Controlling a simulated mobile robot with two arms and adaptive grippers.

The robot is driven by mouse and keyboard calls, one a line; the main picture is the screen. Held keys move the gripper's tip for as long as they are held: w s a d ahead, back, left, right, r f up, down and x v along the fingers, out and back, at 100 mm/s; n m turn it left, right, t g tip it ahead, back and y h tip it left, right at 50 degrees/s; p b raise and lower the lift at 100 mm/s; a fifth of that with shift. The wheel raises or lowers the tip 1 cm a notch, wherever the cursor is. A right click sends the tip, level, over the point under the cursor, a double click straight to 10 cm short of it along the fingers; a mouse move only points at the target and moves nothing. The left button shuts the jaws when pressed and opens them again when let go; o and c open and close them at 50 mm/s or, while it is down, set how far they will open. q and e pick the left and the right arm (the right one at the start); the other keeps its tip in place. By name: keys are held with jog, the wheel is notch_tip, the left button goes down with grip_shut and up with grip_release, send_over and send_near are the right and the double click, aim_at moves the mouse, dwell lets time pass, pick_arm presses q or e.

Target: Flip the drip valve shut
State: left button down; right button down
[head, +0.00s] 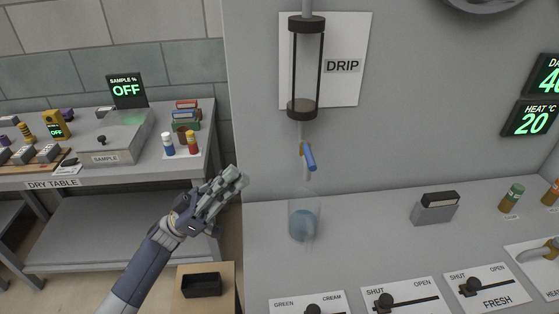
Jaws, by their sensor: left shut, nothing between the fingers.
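The drip valve has a small blue handle (308,158) below a clear drip cylinder (307,68) with dark end caps. The handle hangs steeply down, tilted slightly to the right, on a brass-coloured fitting. A white sign (345,88) reading DRIP is on the wall behind. A glass with bluish liquid (303,225) stands on the counter below the valve. My left gripper (236,178) is shut and empty, left of and lower in the picture than the handle, apart from it. My right gripper is not in view.
The grey counter (370,215) carries slider panels at the front, including one marked FRESH (487,288), and a grey block with a dark top (435,207). A dry table (90,175) with a sample box stands at left. Space between my gripper and the valve looks clear.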

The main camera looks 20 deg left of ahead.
aim_at(309, 157)
pick_arm(q)
jog(key=p+x, duration=0.5)
jog(key=x, duration=0.6)
jog(key=d+f, duration=0.1)
jog(key=w+d+f, duration=0.1)
jog(key=f, duration=0.1)
jog(key=shift+d, duration=0.25)
jog(key=shift+d, duration=0.15)
jog(key=shift+s+d+r+n+t+y, duration=0.1)
jog(key=shift+n+t+y, duration=0.25)
jog(key=shift+t, duration=0.25)
